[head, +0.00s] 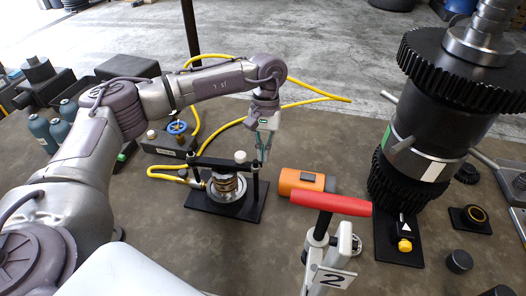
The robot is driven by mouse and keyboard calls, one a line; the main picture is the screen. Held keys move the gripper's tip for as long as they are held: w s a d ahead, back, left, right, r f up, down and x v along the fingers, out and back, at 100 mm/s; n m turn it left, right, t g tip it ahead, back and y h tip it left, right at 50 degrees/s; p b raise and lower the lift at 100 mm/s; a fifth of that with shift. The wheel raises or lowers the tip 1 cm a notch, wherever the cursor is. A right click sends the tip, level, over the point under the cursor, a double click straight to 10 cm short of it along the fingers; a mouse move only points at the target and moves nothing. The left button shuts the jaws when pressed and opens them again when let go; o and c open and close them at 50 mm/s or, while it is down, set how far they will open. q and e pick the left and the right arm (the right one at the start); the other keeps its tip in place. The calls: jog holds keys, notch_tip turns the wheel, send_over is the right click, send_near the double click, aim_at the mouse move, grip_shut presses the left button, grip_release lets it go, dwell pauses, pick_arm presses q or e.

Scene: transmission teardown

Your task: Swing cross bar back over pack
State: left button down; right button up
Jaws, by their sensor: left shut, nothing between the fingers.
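The black cross bar (215,162) lies across the top of a small press stand (250,208), running from the left post to the right post. The pack (227,183), a round stack of metallic rings, sits on the base plate under the bar, and the bar hides part of its top. My left gripper (263,158) points down with its fingers closed and empty, close to the bar's right end and the right post. I cannot tell whether it touches the bar. My right gripper is out of view.
An orange cylinder (301,182) lies just right of the stand. A red-handled tool (330,204) marked 2 stands in front. A large black gear shaft (440,120) rises at right. A yellow hose (213,130) and a blue-handled valve (177,128) are behind and left.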

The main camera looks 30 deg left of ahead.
pick_arm(q)
jog(key=shift+s+d+f+m+b, duration=0.1)
jog(key=shift+s+d+m+b, duration=0.2)
jog(key=shift+s+b, duration=0.15)
jog(key=shift+s+d+m+b, duration=0.15)
jog(key=shift+s+m+b, duration=0.2)
jog(key=shift+b, duration=0.1)
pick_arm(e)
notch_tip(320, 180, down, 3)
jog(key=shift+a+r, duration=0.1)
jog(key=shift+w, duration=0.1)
pick_arm(q)
jog(key=d+v, duration=0.1)
jog(key=v, duration=1.1)
jog(key=shift+a, duration=0.35)
